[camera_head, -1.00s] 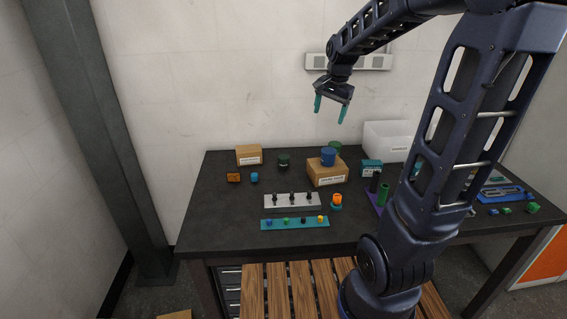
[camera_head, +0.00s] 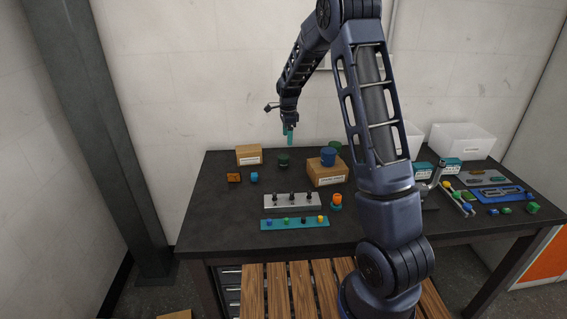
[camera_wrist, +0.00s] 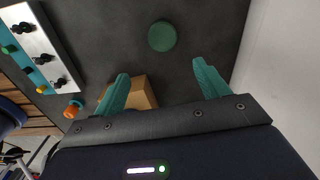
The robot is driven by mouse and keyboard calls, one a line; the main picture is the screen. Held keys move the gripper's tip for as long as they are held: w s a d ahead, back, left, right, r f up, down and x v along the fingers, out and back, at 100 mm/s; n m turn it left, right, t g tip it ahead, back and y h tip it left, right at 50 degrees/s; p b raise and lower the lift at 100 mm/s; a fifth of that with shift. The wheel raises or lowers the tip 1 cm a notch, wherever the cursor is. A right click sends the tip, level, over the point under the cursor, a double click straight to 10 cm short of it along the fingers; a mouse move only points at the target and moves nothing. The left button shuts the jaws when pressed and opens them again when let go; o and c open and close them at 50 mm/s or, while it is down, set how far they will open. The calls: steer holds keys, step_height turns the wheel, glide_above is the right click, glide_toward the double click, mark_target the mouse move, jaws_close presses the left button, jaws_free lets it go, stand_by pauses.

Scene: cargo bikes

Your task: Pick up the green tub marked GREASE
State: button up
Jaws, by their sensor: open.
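A dark green round tub (camera_head: 283,160) stands on the table left of the larger cardboard box. In the wrist view a round green lid (camera_wrist: 162,36) shows from above, apparently this tub. A second green tub (camera_head: 335,147) stands behind that box, partly hidden. I cannot read GREASE on either. My gripper (camera_head: 290,136) hangs fingers down above the table, over the dark green tub's area. In the wrist view its teal fingers (camera_wrist: 160,85) are wide apart and empty, with the lid beyond their tips.
The larger cardboard box (camera_head: 326,174) carries a blue tub (camera_head: 328,157). A smaller box (camera_head: 248,154) stands to the left, with orange (camera_head: 233,177) and blue (camera_head: 254,177) items before it. A pegged grey block (camera_head: 291,201) lies in front. The wall is close behind.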

mark_target(283, 156)
steer(key=shift+w+a+f+m, duration=0.2)
steer(key=shift+w+a+f, duration=0.1)
steer(key=shift+f, duration=0.3)
steer(key=shift+w+a+f+m, duration=0.2)
steer(key=shift+w+f, duration=0.05)
steer(key=shift+f, duration=0.35)
step_height(283, 156, down, 5)
steer(key=shift+f, duration=0.15)
steer(key=shift+s+a+f, duration=0.1)
steer(key=shift+a+f, duration=0.1)
steer(key=shift+f, duration=1.1)
steer(key=shift+s+a+f, duration=0.1)
steer(key=shift+a+f, duration=0.1)
steer(key=shift+f, duration=1.1)
steer(key=shift+c, duration=0.4)
steer(key=c, duration=1)
